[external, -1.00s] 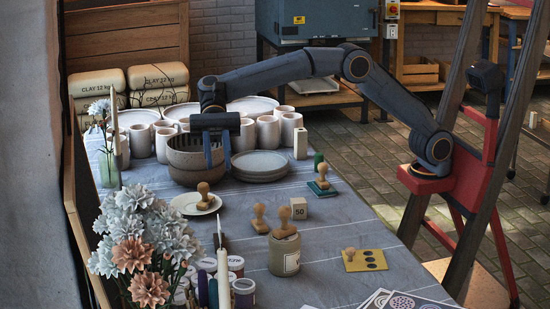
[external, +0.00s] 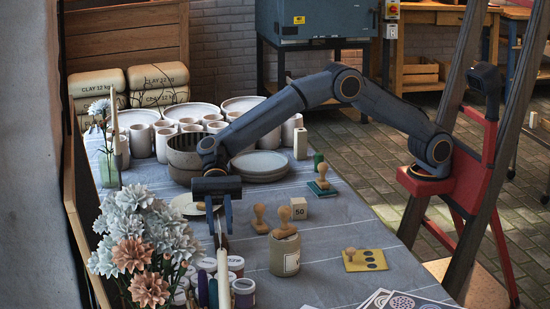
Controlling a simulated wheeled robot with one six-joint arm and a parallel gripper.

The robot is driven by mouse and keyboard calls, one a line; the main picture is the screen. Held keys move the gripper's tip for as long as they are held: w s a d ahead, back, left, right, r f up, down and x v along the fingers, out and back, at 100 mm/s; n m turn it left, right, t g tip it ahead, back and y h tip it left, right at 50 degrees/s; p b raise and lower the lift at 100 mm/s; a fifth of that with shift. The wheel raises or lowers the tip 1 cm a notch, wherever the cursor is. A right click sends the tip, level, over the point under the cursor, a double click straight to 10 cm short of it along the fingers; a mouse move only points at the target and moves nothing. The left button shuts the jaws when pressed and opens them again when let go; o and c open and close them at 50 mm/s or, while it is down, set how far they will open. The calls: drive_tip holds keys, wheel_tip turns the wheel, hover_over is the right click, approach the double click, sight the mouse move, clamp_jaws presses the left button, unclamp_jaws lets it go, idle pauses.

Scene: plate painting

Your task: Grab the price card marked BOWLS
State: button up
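No card that I can read as BOWLS shows in the external view. A small white upright piece (external: 300,143) stands right of the cups, its marking too small to read. My gripper (external: 219,222) points down over the table, just in front of the saucer (external: 184,203). Its two blue fingers are apart, with nothing seen held between them. It hides part of the saucer and most of the stamp on it.
Flowers (external: 140,245) stand to the left. Stamps, a cube marked 50 (external: 298,208) and a lidded jar (external: 285,254) lie to the right. Plates (external: 259,172) sit behind.

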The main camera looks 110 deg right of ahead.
drive_tip(key=x, duration=0.4)
drive_tip(key=shift+w+d+f+b, duration=0.15)
drive_tip(key=shift+f+b, duration=0.05)
drive_tip(key=shift+b, duration=0.1)
drive_tip(key=shift+c, duration=0.3)
clamp_jaws()
drive_tip(key=shift+r, duration=0.1)
